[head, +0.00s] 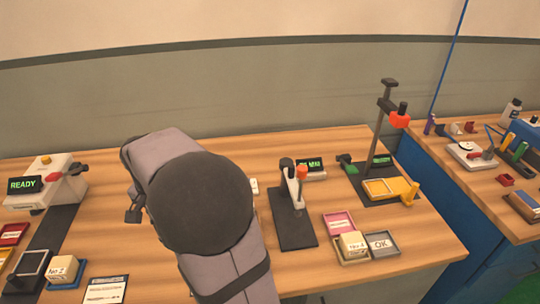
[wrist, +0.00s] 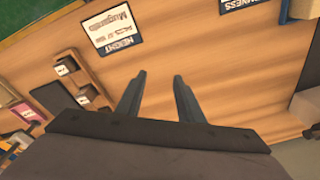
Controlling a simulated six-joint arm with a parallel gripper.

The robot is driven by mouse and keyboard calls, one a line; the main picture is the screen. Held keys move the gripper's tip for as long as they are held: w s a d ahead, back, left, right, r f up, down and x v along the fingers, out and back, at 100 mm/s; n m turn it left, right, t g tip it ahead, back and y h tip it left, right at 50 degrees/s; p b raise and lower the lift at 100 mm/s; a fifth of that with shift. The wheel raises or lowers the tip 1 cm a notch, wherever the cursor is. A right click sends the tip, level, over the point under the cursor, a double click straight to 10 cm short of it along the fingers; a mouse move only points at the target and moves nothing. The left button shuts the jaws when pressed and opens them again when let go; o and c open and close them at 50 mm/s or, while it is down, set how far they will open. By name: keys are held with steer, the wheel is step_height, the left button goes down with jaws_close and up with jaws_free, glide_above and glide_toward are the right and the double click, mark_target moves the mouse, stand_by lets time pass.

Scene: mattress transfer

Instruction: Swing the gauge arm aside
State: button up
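In the head view a gauge stands on a dark base plate (head: 296,228) right of my arm, with a white upright (head: 293,185), an orange knob (head: 302,172) and a green-lit MM display (head: 310,165) behind it. Further right a second stand has a tall post (head: 378,135), a side arm with a red head (head: 399,119), and a yellow tray (head: 385,190) at its foot. I cannot tell which of the two carries the gauge arm. My gripper (wrist: 160,75) is open and empty above bare wood in the wrist view, apart from both stands. In the head view my arm hides it.
A device reading READY (head: 25,185) stands at the left. Pink and grey trays (head: 382,244), one marked OK, and a block (head: 353,244) lie right of the dark base plate. Printed cards (wrist: 113,28) lie on the table. A blue bench (head: 455,200) adjoins at the right.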

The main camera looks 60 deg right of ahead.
steer(key=s+d+r+m+g+h+p, duration=0.15)
steer(key=d+r+m, duration=0.25)
steer(key=d, duration=0.5)
steer(key=s+d+r+m+g+p, duration=0.1)
steer(key=s+d+r+m+p, duration=0.2)
steer(key=d, duration=0.7)
step_height(320, 180, up, 5)
steer(key=m+g+p, duration=0.2)
steer(key=m+p, duration=0.1)
steer(key=m, duration=0.5)
glide_above(291, 166)
steer(key=w+a, duration=0.1)
steer(key=w, duration=0.1)
steer(key=shift+a+p+x, duration=0.15)
steer(key=shift+p+x, duration=0.15)
steer(key=shift+x, duration=1.6)
steer(key=shift+a+p+x, duration=0.15)
steer(key=shift+p+x, duration=0.15)
steer(key=shift+x, duration=1.55)
steer(key=shift+w+f, duration=0.1)
steer(key=shift+f, duration=0.05)
jaws_close()
